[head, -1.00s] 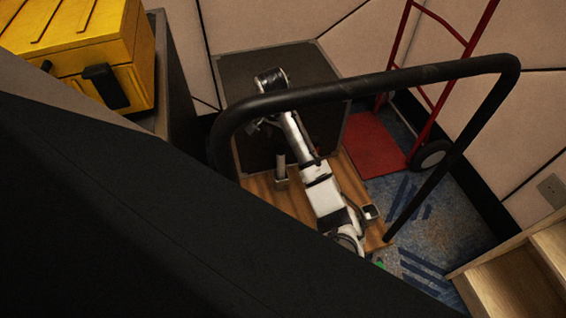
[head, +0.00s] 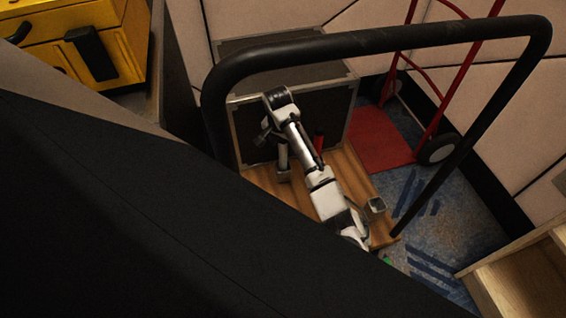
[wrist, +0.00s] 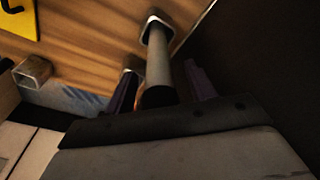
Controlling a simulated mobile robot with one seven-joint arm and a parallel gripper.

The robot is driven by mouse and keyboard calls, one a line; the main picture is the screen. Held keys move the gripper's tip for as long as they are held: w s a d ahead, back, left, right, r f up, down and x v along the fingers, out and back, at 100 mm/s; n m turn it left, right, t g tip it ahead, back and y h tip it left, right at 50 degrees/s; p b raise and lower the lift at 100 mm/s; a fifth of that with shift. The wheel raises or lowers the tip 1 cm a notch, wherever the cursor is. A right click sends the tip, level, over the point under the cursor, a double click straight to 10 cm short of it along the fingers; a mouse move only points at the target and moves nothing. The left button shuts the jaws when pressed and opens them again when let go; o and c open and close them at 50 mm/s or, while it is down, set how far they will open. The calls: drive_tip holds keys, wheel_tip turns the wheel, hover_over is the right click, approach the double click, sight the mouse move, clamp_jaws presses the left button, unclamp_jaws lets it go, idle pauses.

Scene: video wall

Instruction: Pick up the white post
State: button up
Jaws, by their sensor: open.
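The white post (head: 283,153) stands upright in a metal socket (head: 284,175) on a wooden deck. In the wrist view the post (wrist: 159,65) looks light grey with a dark end near me, and its socket (wrist: 155,27) has a pale rim. My gripper (wrist: 160,72) is open, with one dark purple finger on each side of the post. A gap shows on the right; contact on the left is unclear. In the head view my gripper (head: 264,138) is small and dark, at the post's upper end, partly hidden by my arm.
A red post (head: 319,142) stands behind my arm. An empty socket (head: 376,205) is at the deck's right. A black case (head: 334,109) stands behind; a black handle bar (head: 380,43) arches over the deck. A red hand truck (head: 378,140) is at right.

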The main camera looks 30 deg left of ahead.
clamp_jaws()
drive_tip(key=shift+r, duration=0.1)
idle(0.5)
wheel_tip(320, 180, up, 20)
drive_tip(key=p, duration=0.9)
drive_tip(key=shift+p, duration=0.3)
